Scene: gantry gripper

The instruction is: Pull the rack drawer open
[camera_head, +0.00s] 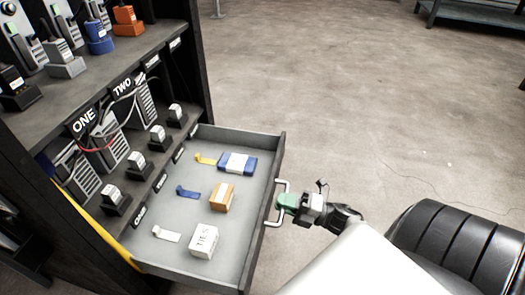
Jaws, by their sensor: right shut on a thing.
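The rack drawer (179,250) is a grey tray pulled out from the lower part of the dark rack (196,60). Its inside shows, with small boxes and tags lying in it. A pale bar handle (284,187) sits on the drawer's front face, towards the right of the picture. My right gripper (287,203) is at this handle and shut on it, its arm coming in from the lower right. The green fingertips hide part of the handle. My left gripper is not in view.
In the drawer lie a white box (204,240), an orange box (222,197) and a blue box (237,162). Radios and chargers stand on the shelves above. Open floor (350,90) lies right of the drawer, with a low bench (470,14) far back.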

